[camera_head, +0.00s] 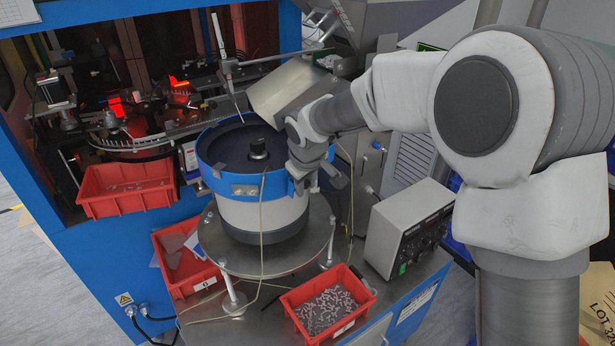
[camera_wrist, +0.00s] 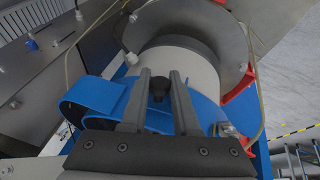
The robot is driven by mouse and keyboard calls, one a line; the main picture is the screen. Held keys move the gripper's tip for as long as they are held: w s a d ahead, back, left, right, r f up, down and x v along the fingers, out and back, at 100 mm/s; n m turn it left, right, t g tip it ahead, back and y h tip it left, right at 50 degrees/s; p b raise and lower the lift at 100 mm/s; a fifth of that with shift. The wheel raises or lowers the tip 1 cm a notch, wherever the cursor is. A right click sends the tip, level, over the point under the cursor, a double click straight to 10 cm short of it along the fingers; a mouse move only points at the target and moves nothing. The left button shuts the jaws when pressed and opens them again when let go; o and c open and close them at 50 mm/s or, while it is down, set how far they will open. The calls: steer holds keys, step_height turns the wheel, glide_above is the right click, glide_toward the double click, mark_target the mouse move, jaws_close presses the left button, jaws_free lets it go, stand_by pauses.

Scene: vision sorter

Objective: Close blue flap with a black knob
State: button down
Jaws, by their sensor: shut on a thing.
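In the wrist view, my gripper (camera_wrist: 160,78) has its two grey fingers on either side of a black knob (camera_wrist: 158,91) and is shut on it. The knob sits on the blue flap (camera_wrist: 158,118), which shows between and beside the fingers. A curved blue band (camera_wrist: 92,97) stands out to the left of the fingers. The round feeder bowl (camera_wrist: 180,57) is just beyond the knob. In the head view, my gripper (camera_head: 327,178) is at the right side of the blue-rimmed bowl (camera_head: 232,187). There my gripper hides the knob and flap, and I cannot tell how far the flap stands open.
A metal chute (camera_head: 290,92) hangs above the bowl. A grey control box (camera_head: 408,230) stands to the right. Red bins stand around the bowl; the front one (camera_head: 347,331) holds small metal parts. A thin cable (camera_head: 262,225) hangs down the bowl's front.

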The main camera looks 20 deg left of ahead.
steer(key=shift+w+a+r+g+h+p, duration=0.15)
steer(key=shift+a+r+g+h+p, duration=0.2)
steer(key=shift+h+p, duration=0.45)
steer(key=shift+d+f, duration=0.1)
steer(key=shift+f, duration=0.05)
steer(key=c, duration=0.7)
jaws_free()
steer(key=shift+o, duration=0.2)
steer(key=b+v, duration=0.1)
steer(key=v, duration=1.6)
steer(key=shift+r+b, duration=0.3)
steer(key=shift+w, duration=0.15)
